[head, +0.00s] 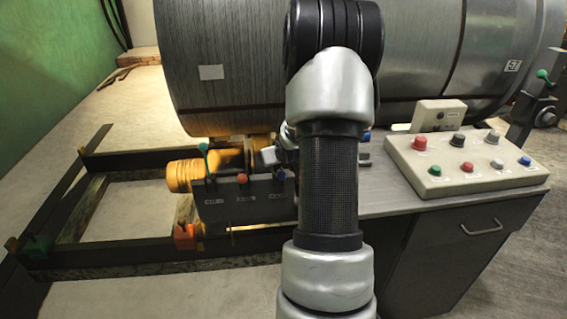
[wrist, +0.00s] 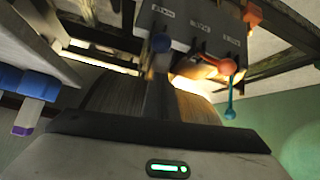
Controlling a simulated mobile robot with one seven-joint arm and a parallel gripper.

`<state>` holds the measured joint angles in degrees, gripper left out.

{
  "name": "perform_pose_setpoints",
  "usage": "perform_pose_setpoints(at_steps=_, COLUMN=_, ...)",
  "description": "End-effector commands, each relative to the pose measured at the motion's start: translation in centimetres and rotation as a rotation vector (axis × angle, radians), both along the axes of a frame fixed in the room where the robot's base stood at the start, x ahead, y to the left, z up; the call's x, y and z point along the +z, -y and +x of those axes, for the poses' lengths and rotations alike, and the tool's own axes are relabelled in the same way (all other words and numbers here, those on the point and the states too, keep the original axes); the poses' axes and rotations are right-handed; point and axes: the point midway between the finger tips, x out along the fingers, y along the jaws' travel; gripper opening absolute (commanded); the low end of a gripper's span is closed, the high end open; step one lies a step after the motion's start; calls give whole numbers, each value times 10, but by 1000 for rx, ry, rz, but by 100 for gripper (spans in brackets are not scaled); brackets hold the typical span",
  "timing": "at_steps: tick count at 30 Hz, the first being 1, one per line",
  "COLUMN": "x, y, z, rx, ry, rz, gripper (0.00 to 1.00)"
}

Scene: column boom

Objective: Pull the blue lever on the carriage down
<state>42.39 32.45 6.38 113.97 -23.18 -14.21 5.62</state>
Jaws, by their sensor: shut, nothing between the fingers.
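The blue lever's round knob (head: 281,175) shows at the right end of the carriage's dark labelled panel (head: 225,203), just left of my arm. It also shows in the wrist view (wrist: 160,42), top centre, in front of the panel. Its stem is hardly visible, so I cannot tell its exact tilt. My gripper (wrist: 158,72) is shut and empty, with its fingers pointing towards the panel near the blue knob. I cannot tell whether they touch. In the head view my arm hides most of the gripper.
A red lever knob (head: 242,178) and a raised teal lever (head: 204,149) stand left of the blue one. A yellow motor (head: 186,175) is beside the panel. The big grey drum (head: 230,70) hangs close above. A button console (head: 467,165) stands on the right.

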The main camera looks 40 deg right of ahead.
Motion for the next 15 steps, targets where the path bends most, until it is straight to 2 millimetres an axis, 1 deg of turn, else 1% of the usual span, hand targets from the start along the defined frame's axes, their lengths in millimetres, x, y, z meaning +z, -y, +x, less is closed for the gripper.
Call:
perform_pose_setpoints(at_steps=1, x=4, y=-5, z=-11, rx=-2, ry=1, rz=-1, gripper=0)
perform_pose_setpoints(at_steps=3, x=8, y=-12, z=-24, rx=0, ry=3, rz=-2, gripper=0)
perform_pose_setpoints(at_steps=9, x=15, y=-29, z=-54, rx=1, ry=6, rz=-3, gripper=0)
perform_pose_setpoints(at_steps=12, x=16, y=-34, z=-64, rx=1, ry=6, rz=-3, gripper=0)
perform_pose_setpoints(at_steps=15, x=17, y=-37, z=-70, rx=1, ry=8, rz=-4, gripper=0)
